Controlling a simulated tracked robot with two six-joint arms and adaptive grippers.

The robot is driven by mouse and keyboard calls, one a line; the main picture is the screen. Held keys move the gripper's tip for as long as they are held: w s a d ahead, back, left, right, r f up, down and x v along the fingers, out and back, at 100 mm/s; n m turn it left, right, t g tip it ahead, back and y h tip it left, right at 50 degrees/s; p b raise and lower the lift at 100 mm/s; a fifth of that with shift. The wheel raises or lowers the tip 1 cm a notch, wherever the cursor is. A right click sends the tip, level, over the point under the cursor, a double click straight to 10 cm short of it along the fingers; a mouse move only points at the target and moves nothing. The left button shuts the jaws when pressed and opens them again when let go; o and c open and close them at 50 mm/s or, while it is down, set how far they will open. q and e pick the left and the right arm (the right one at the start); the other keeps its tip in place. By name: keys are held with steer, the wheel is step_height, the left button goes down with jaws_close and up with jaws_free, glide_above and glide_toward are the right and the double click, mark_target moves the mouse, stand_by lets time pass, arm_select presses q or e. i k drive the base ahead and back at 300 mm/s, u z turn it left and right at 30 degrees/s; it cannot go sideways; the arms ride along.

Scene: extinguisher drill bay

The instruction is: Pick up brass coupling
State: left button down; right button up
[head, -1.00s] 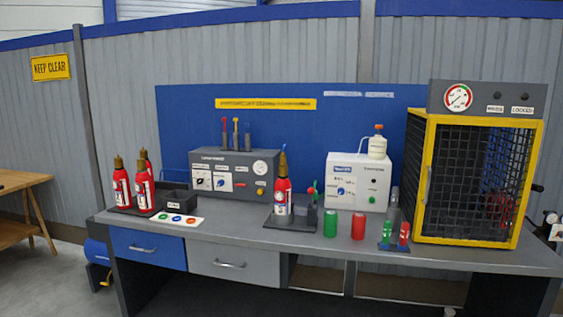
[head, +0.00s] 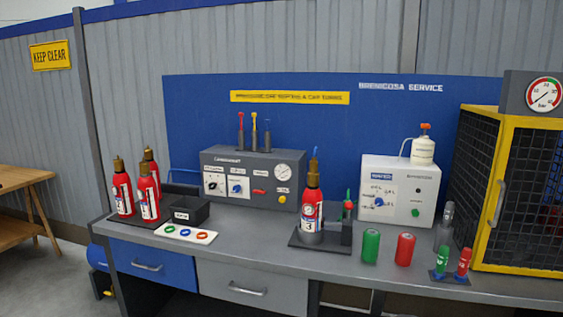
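No separate brass coupling can be made out. Brass-coloured fittings top several red extinguishers. Three red extinguishers (head: 122,194) stand on a dark tray at the left of the bench, each with a brass-coloured top (head: 150,155). Another red extinguisher (head: 311,212) stands upright in a dark stand at the middle of the bench. Neither of my grippers is in view.
The grey bench (head: 245,250) carries a black bin (head: 186,214), a white card with coloured rings (head: 185,233), a green can (head: 371,246), a red can (head: 405,249) and small cylinders. A yellow-framed cage (head: 487,205) stands at the right. The front middle is clear.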

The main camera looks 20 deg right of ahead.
mark_target(313, 164)
steer(key=z, duration=0.1)
steer(key=i, duration=0.85)
steer(key=z, duration=0.6)
